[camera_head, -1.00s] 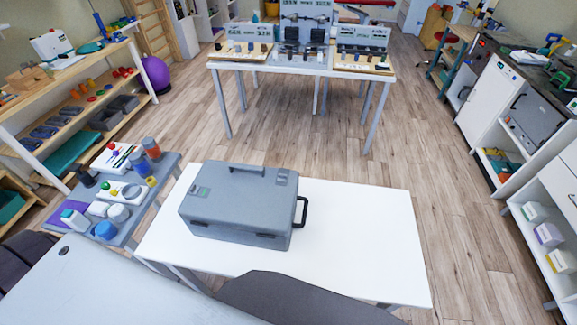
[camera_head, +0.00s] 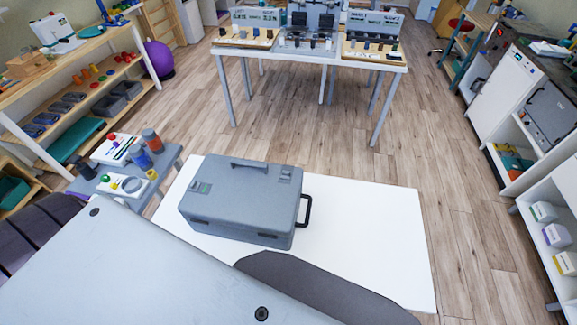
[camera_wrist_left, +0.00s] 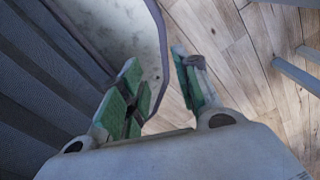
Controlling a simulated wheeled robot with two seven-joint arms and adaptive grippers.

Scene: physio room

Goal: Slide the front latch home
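A grey hard case (camera_head: 240,203) lies closed on a white table (camera_head: 385,235) in the head view. It has a grey bar handle (camera_head: 248,164) along the top and a black handle (camera_head: 306,211) on its right side. Small latch-like fittings sit on the lid at left (camera_head: 201,188) and right (camera_head: 286,174). Dark fittings show on the near side; I cannot tell which is the front latch or its position. My left gripper (camera_wrist_left: 163,92) shows only in the wrist view, its green-padded fingers apart with nothing between them. My right gripper is not visible.
Left of the case, a small grey table (camera_head: 166,158) holds bottles and boxes. A table with panels (camera_head: 309,61) stands behind, with open wooden floor between. Shelves line both sides. A large pale panel of my own body covers the lower left.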

